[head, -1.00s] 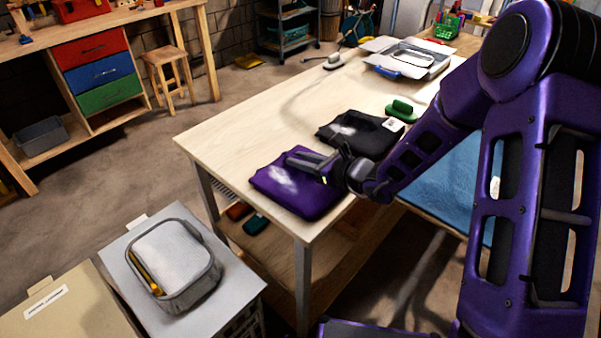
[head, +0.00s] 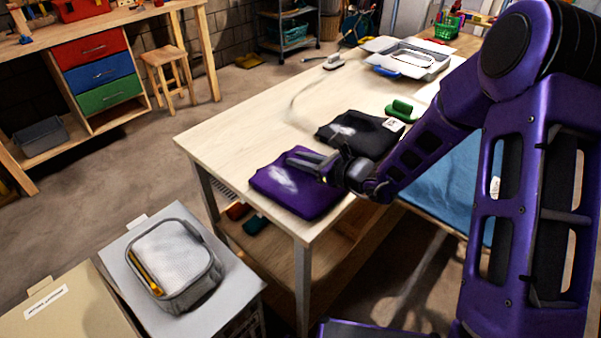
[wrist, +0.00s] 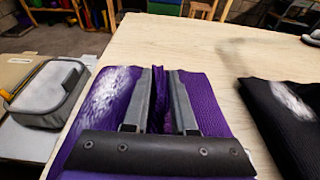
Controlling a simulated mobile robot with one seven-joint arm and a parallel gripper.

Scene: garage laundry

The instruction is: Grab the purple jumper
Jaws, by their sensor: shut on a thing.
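The purple jumper (head: 292,186) lies folded on the near left corner of the wooden table, with a whitish patch on it. It also shows in the wrist view (wrist: 205,98). My gripper (head: 300,160) is over the jumper's top. In the wrist view its two fingers (wrist: 160,100) are shut on a raised fold of purple cloth between them. The rest of the jumper appears to lie flat on the table. The jumper's near part is hidden behind the gripper body in the wrist view.
A folded black garment (head: 362,134) lies just beyond the jumper. A green-handled brush (head: 400,109) and a grey tray (head: 420,60) sit farther back. A blue cloth (head: 440,180) is at the right.

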